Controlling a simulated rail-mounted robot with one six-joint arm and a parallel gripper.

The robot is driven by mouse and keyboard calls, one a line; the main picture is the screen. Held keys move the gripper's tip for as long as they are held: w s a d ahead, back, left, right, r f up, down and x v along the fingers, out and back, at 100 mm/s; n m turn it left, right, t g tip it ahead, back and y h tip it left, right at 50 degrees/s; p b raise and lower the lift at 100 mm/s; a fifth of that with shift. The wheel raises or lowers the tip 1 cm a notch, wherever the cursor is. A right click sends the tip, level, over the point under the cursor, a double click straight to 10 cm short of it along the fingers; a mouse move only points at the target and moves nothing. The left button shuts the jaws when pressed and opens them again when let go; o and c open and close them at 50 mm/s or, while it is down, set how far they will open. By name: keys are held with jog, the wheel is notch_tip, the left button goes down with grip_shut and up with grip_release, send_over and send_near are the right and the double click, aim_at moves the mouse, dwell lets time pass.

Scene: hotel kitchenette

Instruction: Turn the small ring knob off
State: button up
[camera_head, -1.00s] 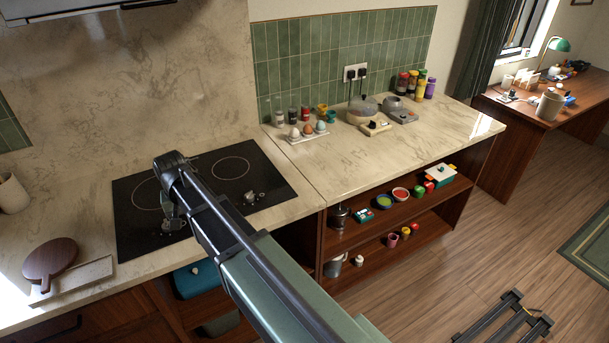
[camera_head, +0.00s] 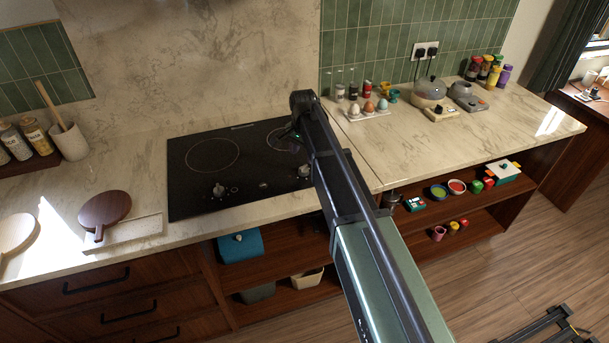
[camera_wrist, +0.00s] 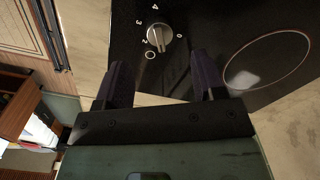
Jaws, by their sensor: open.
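The black hob (camera_head: 205,175) has two silver knobs on its front strip, a left knob (camera_head: 218,190) and a right knob (camera_head: 304,171), the latter partly beside my arm. In the wrist view one silver knob (camera_wrist: 159,37) lies just beyond and between my fingertips, with numbers around it and a small ring mark below. Its pointer direction is hard to read. My gripper (camera_wrist: 160,80) is open and empty, its two dark fingers apart from the knob. In the head view my gripper (camera_head: 291,136) hangs over the right part of the hob, mostly dark against it.
A ring burner (camera_wrist: 266,62) lies right of the knob in the wrist view. A round dark board (camera_head: 105,208) lies on the counter left of the hob. Egg cups on a tray (camera_head: 368,113) stand to the right. The marble counter (camera_head: 270,208) in front of the hob is clear.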

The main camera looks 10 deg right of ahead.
aim_at(304, 166)
notch_tip(304, 166, down, 7)
jog(key=b, duration=0.5)
jog(key=shift+r, duration=0.25)
jog(key=shift+c, duration=0.3)
jog(key=c, duration=0.9)
jog(key=shift+o, duration=0.2)
jog(key=shift+n, duration=0.3)
jog(key=n, duration=1.1)
jog(key=shift+n, duration=0.3)
